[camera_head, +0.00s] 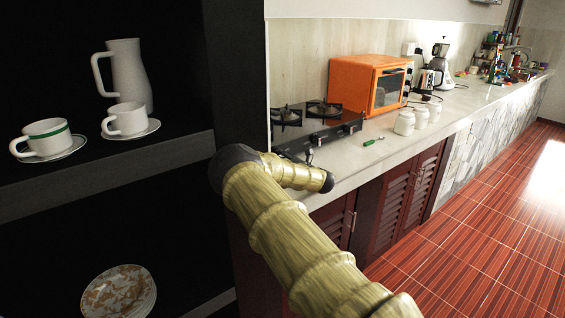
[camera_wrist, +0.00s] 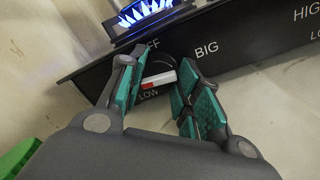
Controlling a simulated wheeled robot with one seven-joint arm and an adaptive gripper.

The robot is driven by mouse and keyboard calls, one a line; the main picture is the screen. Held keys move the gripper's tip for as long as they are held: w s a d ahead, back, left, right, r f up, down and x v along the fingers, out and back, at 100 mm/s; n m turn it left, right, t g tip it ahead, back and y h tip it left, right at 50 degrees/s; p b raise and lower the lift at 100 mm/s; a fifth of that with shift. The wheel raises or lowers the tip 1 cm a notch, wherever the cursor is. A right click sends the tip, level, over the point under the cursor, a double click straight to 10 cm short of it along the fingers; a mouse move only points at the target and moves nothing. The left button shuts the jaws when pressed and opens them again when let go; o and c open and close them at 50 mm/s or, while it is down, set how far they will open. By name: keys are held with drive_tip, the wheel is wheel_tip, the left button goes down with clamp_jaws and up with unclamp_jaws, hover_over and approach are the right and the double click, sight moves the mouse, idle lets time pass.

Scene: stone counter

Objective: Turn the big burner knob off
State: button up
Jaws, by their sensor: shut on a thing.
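The big burner knob (camera_wrist: 159,79) is a dark round knob with a red and white bar, on the black front panel of the stove (camera_wrist: 235,52). Lettering "BIG", "LOW" and a partly hidden "FF" surround it. Its bar lies nearly level, the red end to the left. My gripper (camera_wrist: 154,68) is shut on the knob, one teal-padded finger on each side. A blue flame (camera_wrist: 145,12) burns above the panel. In the head view my gripper (camera_head: 309,156) is at the front of the black cooktop (camera_head: 318,128); the knob itself is hard to make out there.
An orange oven (camera_head: 352,86) stands behind the cooktop to the right. White jars (camera_head: 404,123) and a green-handled tool (camera_head: 374,141) are on the counter (camera_head: 385,158). A dark shelf (camera_head: 120,165) with cups and a pitcher is at left.

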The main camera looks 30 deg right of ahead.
drive_tip(key=m, duration=0.2)
drive_tip(key=m+b, duration=0.1)
drive_tip(key=m, duration=0.1)
drive_tip(key=shift+d+r+m, duration=0.15)
drive_tip(key=shift+d+m, duration=0.05)
drive_tip(key=shift+m, duration=0.2)
drive_tip(key=m+b, duration=0.1)
drive_tip(key=m, duration=0.3)
drive_tip(key=shift+t+h, duration=0.3)
drive_tip(key=m, duration=0.4)
drive_tip(key=shift+m+h, duration=0.3)
drive_tip(key=shift+a+m, duration=0.1)
drive_tip(key=shift+m, duration=1.8)
drive_tip(key=shift+f, duration=0.25)
drive_tip(key=o, duration=1)
drive_tip(key=shift+f, duration=0.1)
drive_tip(key=shift+o, duration=0.2)
drive_tip(key=shift+a+r, duration=0.15)
drive_tip(key=shift+r, duration=0.05)
